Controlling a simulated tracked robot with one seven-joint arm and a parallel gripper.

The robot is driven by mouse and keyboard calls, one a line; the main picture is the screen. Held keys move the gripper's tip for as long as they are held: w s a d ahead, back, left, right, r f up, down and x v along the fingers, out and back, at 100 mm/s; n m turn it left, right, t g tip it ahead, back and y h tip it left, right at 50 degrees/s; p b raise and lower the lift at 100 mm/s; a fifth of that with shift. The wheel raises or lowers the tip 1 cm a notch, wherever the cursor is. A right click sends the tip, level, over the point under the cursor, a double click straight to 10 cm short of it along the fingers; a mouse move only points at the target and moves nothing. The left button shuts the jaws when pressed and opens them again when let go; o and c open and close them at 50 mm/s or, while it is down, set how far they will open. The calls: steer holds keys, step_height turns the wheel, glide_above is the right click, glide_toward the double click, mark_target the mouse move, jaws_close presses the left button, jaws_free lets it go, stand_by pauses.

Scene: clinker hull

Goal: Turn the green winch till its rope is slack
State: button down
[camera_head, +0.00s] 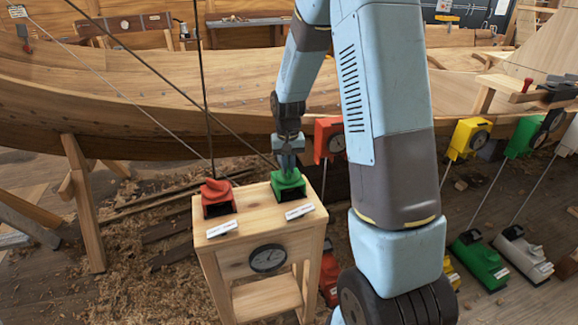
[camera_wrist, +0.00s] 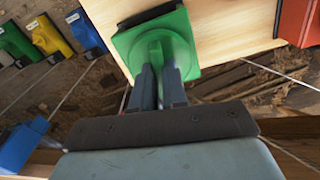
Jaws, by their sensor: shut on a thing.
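The green winch (camera_head: 288,184) stands on the right side of the wooden stand's top, behind a white label. In the wrist view the green winch (camera_wrist: 160,42) shows its square body with a raised grip on top. My gripper (camera_head: 288,163) comes down onto it from above. In the wrist view my gripper (camera_wrist: 160,80) has its two fingers closed on either side of the winch's raised grip. A dark rope runs from the winch up to the left; from these views I cannot tell how tight it is.
A red winch (camera_head: 217,197) stands beside it on the wooden stand (camera_head: 262,240), which carries a round dial (camera_head: 267,258). The wooden hull (camera_head: 150,100) lies close behind. Yellow (camera_head: 468,138) and green (camera_head: 522,135) units hang along the hull at right, with more blocks on the floor.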

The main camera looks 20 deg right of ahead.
steer(key=shift+n, duration=0.3)
steer(key=c, duration=1.2)
jaws_free()
steer(key=shift+o, duration=0.2)
steer(key=shift+r, duration=0.1)
step_height(320, 180, up, 14)
steer(key=shift+f, duration=0.25)
